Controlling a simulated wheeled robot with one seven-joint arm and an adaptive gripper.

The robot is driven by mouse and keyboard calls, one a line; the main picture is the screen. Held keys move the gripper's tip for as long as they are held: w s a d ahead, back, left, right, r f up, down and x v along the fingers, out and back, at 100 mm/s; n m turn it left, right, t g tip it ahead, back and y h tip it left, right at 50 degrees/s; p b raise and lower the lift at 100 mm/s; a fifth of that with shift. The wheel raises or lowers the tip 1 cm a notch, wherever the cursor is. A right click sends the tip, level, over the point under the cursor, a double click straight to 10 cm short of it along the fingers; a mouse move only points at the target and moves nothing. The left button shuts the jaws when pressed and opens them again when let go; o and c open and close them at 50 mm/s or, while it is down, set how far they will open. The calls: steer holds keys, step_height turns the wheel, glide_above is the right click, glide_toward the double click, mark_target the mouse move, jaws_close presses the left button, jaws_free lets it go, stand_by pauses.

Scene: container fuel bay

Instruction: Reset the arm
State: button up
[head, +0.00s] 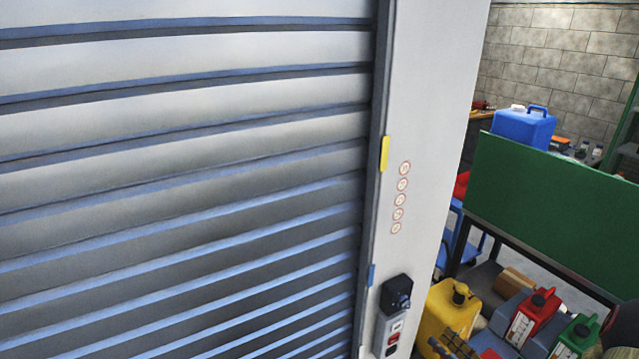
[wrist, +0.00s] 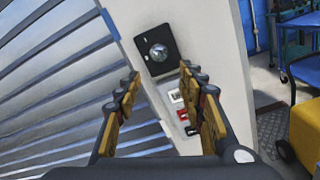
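My gripper (wrist: 160,78) is open in the wrist view, its two yellow-brown padded fingers spread apart with nothing between them. It faces a black switch box with a round silver knob (wrist: 158,52) on a pale post. Below the knob is a grey panel with a white label, a red button and a dark button (wrist: 182,114). The head view shows the same black switch box (head: 396,294) and button panel (head: 390,334) low on the post. A small part of my gripper (head: 455,345) shows at that view's bottom edge. I see no contact with the controls.
A slatted roller shutter (head: 180,180) fills the left, beside the pale post (head: 425,130). Right of the post are a yellow can (head: 447,312), a red can (head: 534,316) and a green can (head: 577,338). A green panel (head: 555,205) and a blue container (head: 523,128) stand behind.

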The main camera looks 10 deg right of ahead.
steer(key=s+a+f+n+g+y+b, duration=0.1)
steer(key=s+a+f+n+g+b, duration=0.1)
steer(key=s+a+n+g, duration=0.7)
steer(key=s+a+f+n+g+y+b, duration=0.1)
steer(key=s+a+f+n+g+b, duration=0.15)
steer(key=s+a+n+g, duration=0.7)
steer(key=w+d+r+n+t+h+b, duration=0.2)
steer(key=d+r+n+t+h+b, duration=0.25)
steer(key=n+h, duration=0.65)
steer(key=a+r+n+t+y+b, duration=0.2)
steer(key=a+r+n+b, duration=0.1)
steer(key=a+r+n, duration=0.3)
steer(key=shift+a+r+b, duration=0.3)
steer(key=shift+a+r, duration=0.2)
steer(key=shift+r, duration=0.15)
